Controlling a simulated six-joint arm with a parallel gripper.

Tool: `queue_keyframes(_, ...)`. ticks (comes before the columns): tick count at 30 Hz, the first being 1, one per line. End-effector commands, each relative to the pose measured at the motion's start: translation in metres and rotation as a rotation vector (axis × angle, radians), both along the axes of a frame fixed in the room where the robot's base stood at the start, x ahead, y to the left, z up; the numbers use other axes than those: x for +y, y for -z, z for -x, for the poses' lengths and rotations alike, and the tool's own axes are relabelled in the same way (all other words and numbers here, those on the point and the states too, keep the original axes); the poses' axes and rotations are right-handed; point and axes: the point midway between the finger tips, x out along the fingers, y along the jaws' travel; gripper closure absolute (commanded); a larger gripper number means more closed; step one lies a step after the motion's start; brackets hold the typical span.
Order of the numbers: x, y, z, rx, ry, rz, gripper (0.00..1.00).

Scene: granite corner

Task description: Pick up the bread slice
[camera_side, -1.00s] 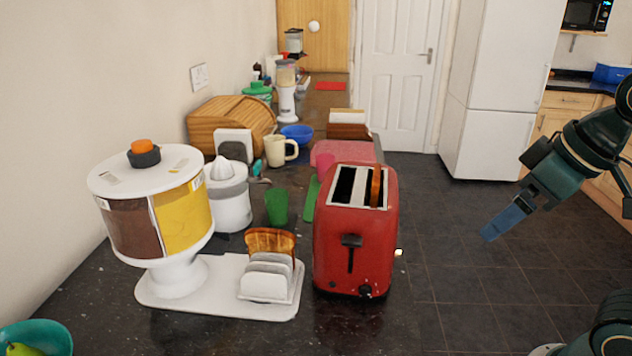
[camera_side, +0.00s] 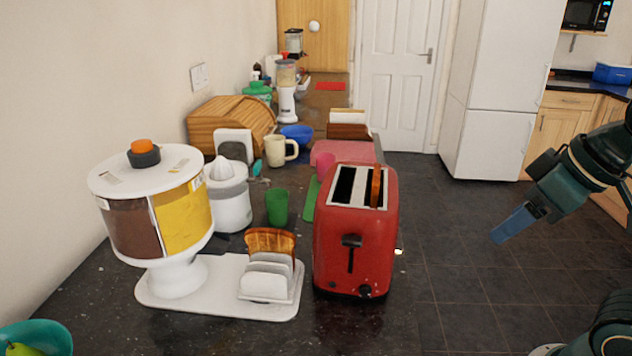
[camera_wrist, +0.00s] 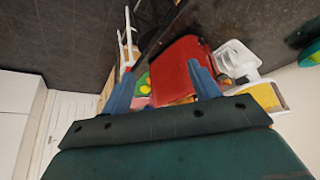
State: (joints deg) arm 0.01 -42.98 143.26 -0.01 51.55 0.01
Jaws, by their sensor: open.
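One bread slice (camera_side: 376,187) stands upright in the right slot of the red toaster (camera_side: 340,250), its brown top edge showing and the rest hidden inside. Another toasted slice (camera_side: 271,240) stands in the white toast rack (camera_side: 266,284) left of the toaster. My gripper (camera_side: 508,228) is in the air to the right of the toaster, over the floor side, and touches nothing. In the wrist view its two blue fingers (camera_wrist: 162,85) are spread with nothing held between them; the red toaster (camera_wrist: 181,68) shows beyond them. The slices cannot be made out there.
A white and yellow dispenser (camera_side: 185,215) stands at the left of the dark counter. A juicer (camera_side: 229,200), a green cup (camera_side: 277,207), a cream mug (camera_side: 277,150) and a wooden bread bin (camera_side: 228,122) stand behind. The air between my gripper and the toaster is clear.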

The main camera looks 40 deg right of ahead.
Motion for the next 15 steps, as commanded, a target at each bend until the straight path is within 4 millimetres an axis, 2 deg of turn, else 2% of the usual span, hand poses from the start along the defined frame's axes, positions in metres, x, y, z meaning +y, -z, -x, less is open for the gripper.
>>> queue_keyframes(1,0.0000,0.0000,-0.0001,0.000,0.000,0.000,0.49)
queue_keyframes(3,0.0000,0.0000,-0.0001,0.000,0.000,0.000,0.63)
queue_keyframes(15,0.0002,-0.0027,-0.0027,0.005,0.008,-0.006,0.63)
